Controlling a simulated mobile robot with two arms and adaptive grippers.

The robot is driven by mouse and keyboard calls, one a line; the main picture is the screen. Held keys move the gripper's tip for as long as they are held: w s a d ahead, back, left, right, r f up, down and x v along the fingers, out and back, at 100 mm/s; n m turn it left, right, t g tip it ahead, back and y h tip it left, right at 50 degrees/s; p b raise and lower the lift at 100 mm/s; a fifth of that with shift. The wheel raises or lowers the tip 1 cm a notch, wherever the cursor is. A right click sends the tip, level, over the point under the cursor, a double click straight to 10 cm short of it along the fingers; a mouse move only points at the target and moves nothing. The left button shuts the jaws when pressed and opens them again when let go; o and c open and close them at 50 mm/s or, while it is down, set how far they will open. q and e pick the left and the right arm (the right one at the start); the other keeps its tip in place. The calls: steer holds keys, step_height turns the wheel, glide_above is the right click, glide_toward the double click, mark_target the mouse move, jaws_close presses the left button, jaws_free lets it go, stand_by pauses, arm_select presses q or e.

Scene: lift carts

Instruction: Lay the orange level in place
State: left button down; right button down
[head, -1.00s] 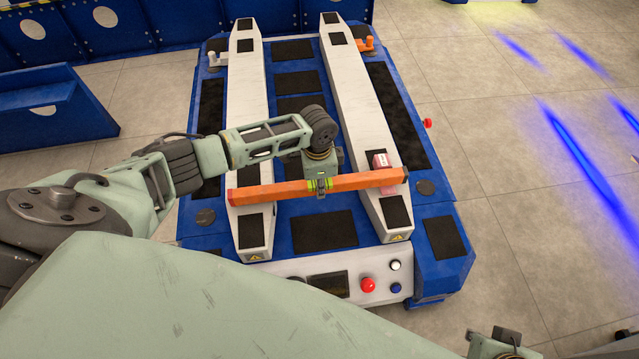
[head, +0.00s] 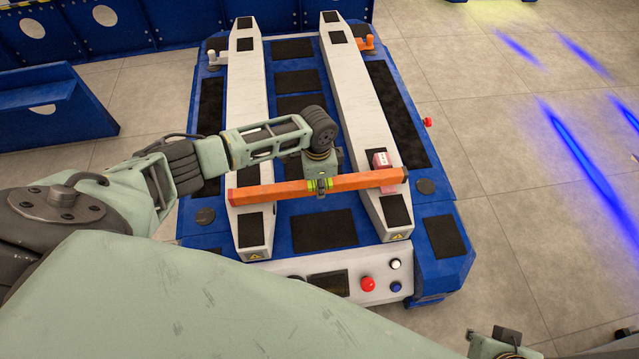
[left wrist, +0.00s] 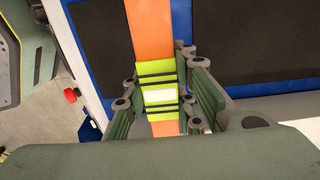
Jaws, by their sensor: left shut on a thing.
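The orange level (head: 270,194) spans across the two white rails, the left rail (head: 251,150) and the right rail (head: 362,120), near their front ends. My left gripper (head: 320,186) is shut on the level's middle from above, at its yellow-green section. In the left wrist view the level (left wrist: 149,30) runs between the fingers of my gripper (left wrist: 160,98). I cannot tell whether the level touches the rails or hangs just above them. At lower right in the head view, a greenish part of my right arm shows, but its fingers do not.
The rails stand on a blue lift cart (head: 437,208) with black pads. A pink-and-white block (head: 381,160) sits on the right rail, close behind the level. A red button (head: 367,284) is on the front panel. The floor at right is clear.

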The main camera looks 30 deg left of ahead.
arm_select(q)
steer(key=shift+f, duration=0.3)
steer(key=c, duration=1.4)
jaws_free()
steer(key=shift+o, duration=0.2)
step_height(320, 180, up, 12)
steer(key=shift+s+a+r, duration=0.1)
